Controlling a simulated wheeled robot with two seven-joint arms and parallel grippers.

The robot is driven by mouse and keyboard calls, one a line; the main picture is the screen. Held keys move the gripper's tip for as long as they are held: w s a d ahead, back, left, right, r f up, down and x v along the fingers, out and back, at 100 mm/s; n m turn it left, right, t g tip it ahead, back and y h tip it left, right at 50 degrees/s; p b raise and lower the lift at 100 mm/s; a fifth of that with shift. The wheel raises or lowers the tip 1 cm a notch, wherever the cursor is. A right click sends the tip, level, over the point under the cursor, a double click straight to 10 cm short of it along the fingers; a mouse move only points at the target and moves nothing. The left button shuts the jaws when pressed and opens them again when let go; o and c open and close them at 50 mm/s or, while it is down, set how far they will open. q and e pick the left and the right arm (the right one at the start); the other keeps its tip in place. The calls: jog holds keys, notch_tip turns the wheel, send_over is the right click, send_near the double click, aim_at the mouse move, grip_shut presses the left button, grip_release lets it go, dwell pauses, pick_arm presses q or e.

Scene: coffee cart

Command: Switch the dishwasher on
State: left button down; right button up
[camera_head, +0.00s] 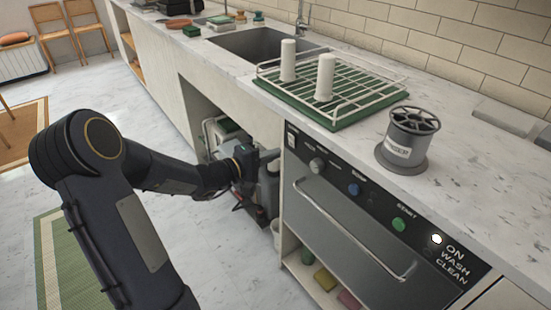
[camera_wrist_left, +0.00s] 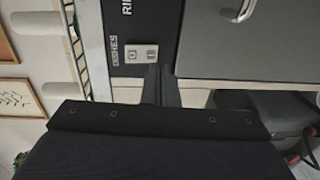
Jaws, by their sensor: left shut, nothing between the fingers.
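The dishwasher (camera_head: 345,230) is built in under the counter, its door with a long bar handle shut. Its black control panel (camera_head: 375,195) carries a pale rocker switch (camera_head: 291,137) at the left end, also in the left wrist view (camera_wrist_left: 135,54). Further right are a grey knob, a blue knob and a green START button (camera_head: 399,224). The lamp (camera_head: 436,239) beside ON glows white; those at WASH and CLEAN look dark. My left gripper (camera_head: 274,154) is shut and empty, just left of the panel's switch end. Its fingertips (camera_wrist_left: 160,72) show close beside the switch; contact is unclear.
A green tray with a wire rack (camera_head: 345,110) and a grey spool-like container (camera_head: 408,140) stand on the counter above. An open bay (camera_head: 212,115) with grey equipment lies left of the dishwasher, around my left forearm. Sponges (camera_head: 326,279) lie on the shelf below.

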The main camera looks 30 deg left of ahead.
pick_arm(q)
jog(key=f+v, duration=0.2)
jog(key=v, duration=0.8)
pick_arm(e)
jog(key=shift+s+f, duration=0.1)
pick_arm(q)
jog(key=shift+f, duration=0.1)
